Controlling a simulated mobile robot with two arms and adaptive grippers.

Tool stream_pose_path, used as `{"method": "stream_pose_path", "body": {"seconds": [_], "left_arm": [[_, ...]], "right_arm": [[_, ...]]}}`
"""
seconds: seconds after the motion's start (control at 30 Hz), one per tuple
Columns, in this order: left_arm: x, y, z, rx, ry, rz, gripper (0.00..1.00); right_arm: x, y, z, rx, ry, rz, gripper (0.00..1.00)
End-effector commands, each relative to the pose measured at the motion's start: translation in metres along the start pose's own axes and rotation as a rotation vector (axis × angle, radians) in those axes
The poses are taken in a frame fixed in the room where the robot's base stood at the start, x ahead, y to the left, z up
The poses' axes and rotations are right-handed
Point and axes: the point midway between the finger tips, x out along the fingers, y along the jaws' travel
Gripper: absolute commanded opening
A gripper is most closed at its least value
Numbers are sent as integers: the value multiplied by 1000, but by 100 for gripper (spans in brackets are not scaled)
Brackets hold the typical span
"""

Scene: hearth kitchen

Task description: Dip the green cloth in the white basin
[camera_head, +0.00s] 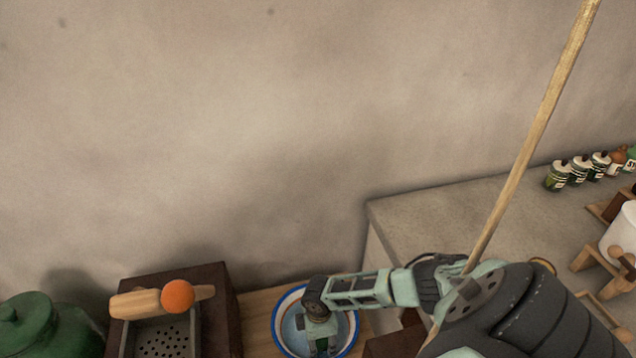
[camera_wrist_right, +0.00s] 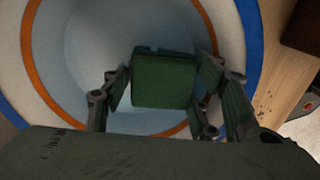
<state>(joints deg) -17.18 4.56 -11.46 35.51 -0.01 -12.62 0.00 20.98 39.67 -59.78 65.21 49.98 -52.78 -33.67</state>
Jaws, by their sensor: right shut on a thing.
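The white basin (camera_head: 287,325) with a blue rim stands at the bottom middle of the head view. The right wrist view looks down into the basin (camera_wrist_right: 90,40), which has an orange ring inside its rim. My right gripper (camera_head: 320,342) reaches in from the right and points down over the basin. In the right wrist view my right gripper (camera_wrist_right: 166,92) is shut on the green cloth (camera_wrist_right: 165,80), a small folded block between its fingers. The cloth is against the basin's pale interior; I cannot tell whether it touches the bottom. My left gripper is out of view.
A dark wooden box with a perforated metal top (camera_head: 165,340) and a wooden handle with an orange knob (camera_head: 178,295) stands left of the basin. A green pot (camera_head: 45,330) is farther left. A long pole (camera_head: 530,140) leans behind my right arm. Small bottles (camera_head: 580,170) stand right.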

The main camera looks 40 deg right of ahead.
Motion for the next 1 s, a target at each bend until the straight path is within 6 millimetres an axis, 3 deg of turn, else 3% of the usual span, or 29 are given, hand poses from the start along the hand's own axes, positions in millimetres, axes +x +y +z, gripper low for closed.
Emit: {"method": "stream_pose_path", "body": {"seconds": [1.0], "left_arm": [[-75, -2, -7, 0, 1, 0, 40]], "right_arm": [[-80, 0, 0, 0, 0, 0, 32]]}}
